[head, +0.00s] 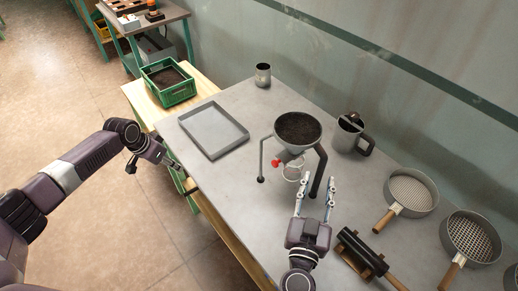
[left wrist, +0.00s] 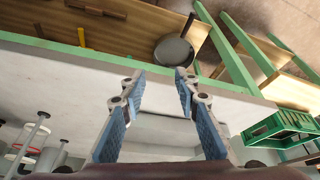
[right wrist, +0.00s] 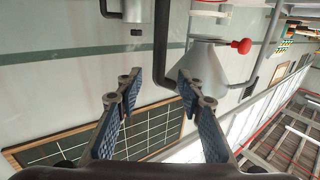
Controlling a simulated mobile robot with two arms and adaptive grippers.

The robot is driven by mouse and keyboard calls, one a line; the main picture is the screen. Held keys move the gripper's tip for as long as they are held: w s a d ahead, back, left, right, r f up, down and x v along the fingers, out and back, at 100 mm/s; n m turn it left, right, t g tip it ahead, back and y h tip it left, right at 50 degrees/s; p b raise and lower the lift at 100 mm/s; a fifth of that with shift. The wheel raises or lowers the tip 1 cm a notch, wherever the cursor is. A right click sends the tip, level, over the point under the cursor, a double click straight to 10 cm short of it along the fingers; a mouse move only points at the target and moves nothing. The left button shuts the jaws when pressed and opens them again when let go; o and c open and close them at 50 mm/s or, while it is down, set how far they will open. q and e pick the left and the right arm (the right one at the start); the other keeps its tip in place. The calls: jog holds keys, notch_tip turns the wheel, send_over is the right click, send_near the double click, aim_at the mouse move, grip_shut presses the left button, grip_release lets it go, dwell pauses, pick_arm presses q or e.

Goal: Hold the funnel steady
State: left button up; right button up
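The grey funnel (head: 284,143) stands on the table in a legged stand, filled with dark granular material and with a red knob (head: 276,162) on its side. A clear ring-like vessel (head: 292,172) shows beneath it. In the right wrist view, the funnel's cone (right wrist: 207,72) and red knob (right wrist: 242,46) lie beyond the fingertips. My right gripper (head: 316,185) is open and empty, in front of the funnel by the stand's dark leg (head: 318,172); I see no clear contact. My left gripper (head: 157,165) is open and empty off the table's left edge, away from the funnel.
A grey tray (head: 240,149) and metal cup (head: 263,75) are left of the funnel; a metal jug (head: 345,139) is right. Sieves (head: 425,197) and a dark roller (head: 361,249) occupy the right side. A green crate (head: 185,93) stands on a side bench.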

pick_arm(q)
jog(key=d+r+m+h, duration=0.1)
jog(key=d+r, duration=0.4)
jog(key=d, duration=0.4)
jog(key=d+r+m+h, duration=0.1)
jog(key=d+r, duration=0.4)
jog(key=d, duration=0.4)
pick_arm(e)
send_near(317, 183)
jog(key=x, duration=0.3)
jog(key=shift+w+f, duration=0.1)
jog(key=shift+w, duration=0.15)
jog(key=x, duration=0.7)
pick_arm(q)
jog(key=s+d+r+m, duration=0.1)
jog(key=s+d+r, duration=0.2)
jog(key=d, duration=0.3)
jog(key=s+d+r+m, duration=0.1)
jog(key=s+d+r, duration=0.3)
jog(key=d+r, duration=0.2)
jog(key=shift+s+d+r, duration=0.25)
jog(key=shift+d+r, duration=0.05)
pick_arm(e)
jog(key=shift+w+r, duration=0.2)
jog(key=shift+w, duration=0.05)
jog(key=shift+d, duration=0.1)
grip_shut()
grip_release()
